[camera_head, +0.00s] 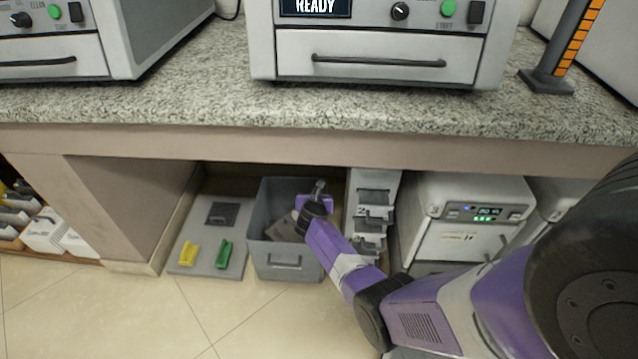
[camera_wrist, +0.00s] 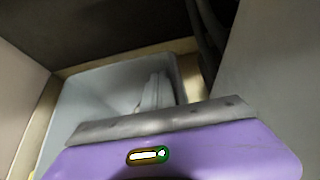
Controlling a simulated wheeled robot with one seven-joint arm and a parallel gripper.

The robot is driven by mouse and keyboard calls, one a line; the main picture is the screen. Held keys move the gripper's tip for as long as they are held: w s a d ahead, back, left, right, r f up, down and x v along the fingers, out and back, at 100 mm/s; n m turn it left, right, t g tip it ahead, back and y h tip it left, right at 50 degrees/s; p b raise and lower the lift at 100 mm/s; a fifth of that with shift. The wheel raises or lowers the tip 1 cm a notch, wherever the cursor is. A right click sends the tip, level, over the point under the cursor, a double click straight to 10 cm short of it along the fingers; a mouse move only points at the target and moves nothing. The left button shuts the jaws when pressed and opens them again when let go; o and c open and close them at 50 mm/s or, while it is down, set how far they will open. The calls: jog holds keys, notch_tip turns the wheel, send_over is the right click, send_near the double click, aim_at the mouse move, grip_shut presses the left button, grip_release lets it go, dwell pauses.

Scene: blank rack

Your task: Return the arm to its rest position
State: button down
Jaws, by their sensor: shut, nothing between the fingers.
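My gripper (camera_head: 319,186) is at the end of my purple arm, over the grey bin (camera_head: 284,261) under the counter. In the head view its fingers are small and hard to make out. In the wrist view my gripper (camera_wrist: 154,92) shows its fingers together with nothing held between them, in front of the bin's pale interior (camera_wrist: 95,95). My arm reaches forward and down from the right side of the head view. The arm hides part of the bin's right side.
The stone counter (camera_head: 200,100) overhangs the bin. A grey board (camera_head: 211,262) with a yellow holder (camera_head: 188,253) and a green holder (camera_head: 225,253) lies left of the bin. A grey rack (camera_head: 372,183) and a white machine (camera_head: 466,225) stand right. Floor is clear in front.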

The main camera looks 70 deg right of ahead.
jog(key=p+v, duration=0.3)
jog(key=v, duration=0.3)
jog(key=shift+a, duration=0.25)
jog(key=shift+s, duration=0.1)
